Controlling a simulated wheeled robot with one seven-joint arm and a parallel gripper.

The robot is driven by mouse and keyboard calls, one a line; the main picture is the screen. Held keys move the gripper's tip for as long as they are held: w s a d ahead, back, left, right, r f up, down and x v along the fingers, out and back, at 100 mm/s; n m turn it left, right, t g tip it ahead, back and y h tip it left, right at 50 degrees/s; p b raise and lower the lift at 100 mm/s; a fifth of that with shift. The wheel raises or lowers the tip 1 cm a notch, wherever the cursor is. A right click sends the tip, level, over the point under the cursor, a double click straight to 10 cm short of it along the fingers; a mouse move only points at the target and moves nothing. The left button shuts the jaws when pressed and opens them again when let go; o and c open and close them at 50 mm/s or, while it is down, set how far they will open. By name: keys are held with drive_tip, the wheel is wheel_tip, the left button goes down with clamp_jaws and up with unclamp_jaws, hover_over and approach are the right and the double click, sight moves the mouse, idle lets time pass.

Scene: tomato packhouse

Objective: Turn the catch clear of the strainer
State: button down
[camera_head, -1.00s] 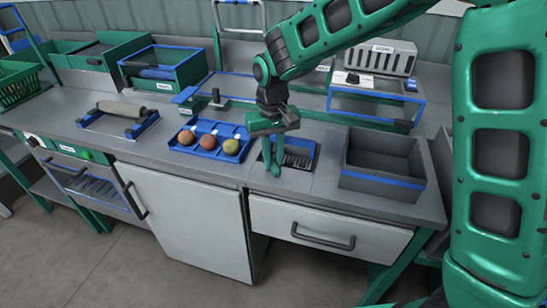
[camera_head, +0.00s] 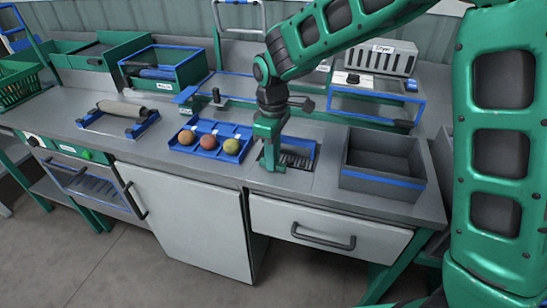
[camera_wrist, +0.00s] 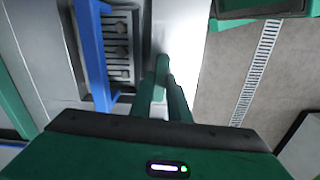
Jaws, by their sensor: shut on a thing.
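The strainer (camera_head: 295,161) is a dark slotted grate set in a recess in the grey worktop, with a blue bar along its back side. It also shows in the wrist view (camera_wrist: 120,48), left of my fingers, with the blue bar (camera_wrist: 91,50) across it. My gripper (camera_head: 271,165) points down at the left edge of the recess. In the wrist view its two green fingers (camera_wrist: 163,68) are close together beside the grate. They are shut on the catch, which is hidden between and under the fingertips.
A blue tray (camera_head: 209,151) with three tomatoes stands left of my gripper. An open grey bin (camera_head: 384,182) stands to the right. A blue-framed stand (camera_head: 375,104) is behind. The worktop's front edge and a drawer (camera_head: 329,226) lie just in front.

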drive_tip(key=shift+n, duration=0.5)
drive_tip(key=shift+d, duration=0.1)
drive_tip(key=c, duration=1.7)
unclamp_jaws()
wheel_tip(320, 180, up, 11)
drive_tip(key=shift+w+f, duration=0.1)
